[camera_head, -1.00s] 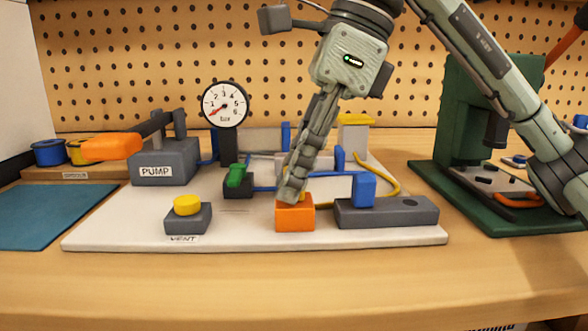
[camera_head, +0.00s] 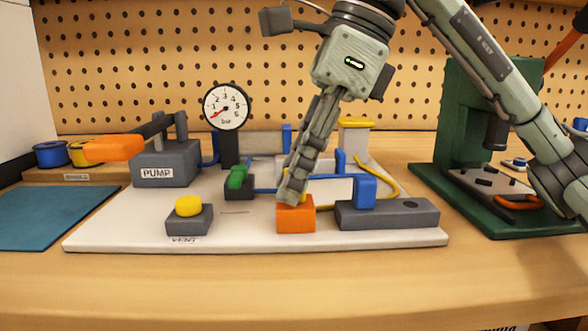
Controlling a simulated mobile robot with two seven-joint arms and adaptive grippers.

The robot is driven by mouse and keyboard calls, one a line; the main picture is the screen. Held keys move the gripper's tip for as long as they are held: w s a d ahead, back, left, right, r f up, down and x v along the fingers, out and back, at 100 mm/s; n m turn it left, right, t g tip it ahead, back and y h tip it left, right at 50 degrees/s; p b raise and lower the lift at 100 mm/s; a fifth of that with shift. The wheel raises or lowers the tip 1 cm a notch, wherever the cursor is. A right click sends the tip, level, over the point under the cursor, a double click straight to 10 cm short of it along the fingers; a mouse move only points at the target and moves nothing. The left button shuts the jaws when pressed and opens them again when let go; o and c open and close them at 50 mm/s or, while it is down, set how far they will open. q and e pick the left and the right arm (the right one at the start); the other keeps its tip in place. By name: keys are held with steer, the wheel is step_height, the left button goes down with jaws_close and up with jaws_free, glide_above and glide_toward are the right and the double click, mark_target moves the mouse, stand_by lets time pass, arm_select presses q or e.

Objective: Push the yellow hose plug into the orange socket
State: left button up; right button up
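The orange socket (camera_head: 296,219) is a small block near the front of the white board, right of the middle. My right gripper (camera_head: 290,198) reaches down from above, its fingertips at the top of the socket. Its fingers show nearly edge-on, so the gap between them is hidden. A sliver of yellow shows beside the fingertips; the plug itself is mostly hidden behind them. The yellow hose (camera_head: 391,184) curves down from the back of the board and passes behind the blue lever. My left gripper is not in view.
A grey block with a blue lever (camera_head: 365,192) stands close right of the socket. The yellow vent button (camera_head: 188,206), green valve (camera_head: 237,177), gauge (camera_head: 225,107) and pump (camera_head: 165,164) are to the left. A green machine (camera_head: 470,110) stands at right. The front table strip is clear.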

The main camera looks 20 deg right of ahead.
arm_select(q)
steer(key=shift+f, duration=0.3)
arm_select(e)
steer(key=shift+o, duration=1.3)
steer(key=shift+a+f, duration=0.1)
steer(key=shift+f, duration=0.6)
steer(key=shift+r, duration=0.1)
steer(key=shift+r+p, duration=0.65)
steer(key=shift+w+r+p, duration=0.15)
steer(key=shift+r+p, duration=0.35)
steer(key=shift+r, duration=0.05)
steer(key=shift+d+r+p, duration=0.2)
steer(key=shift+r+p, duration=1.2)
steer(key=shift+r, duration=0.3)
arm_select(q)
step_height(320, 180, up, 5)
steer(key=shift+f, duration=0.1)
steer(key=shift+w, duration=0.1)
arm_select(e)
steer(key=shift+o, duration=0.6)
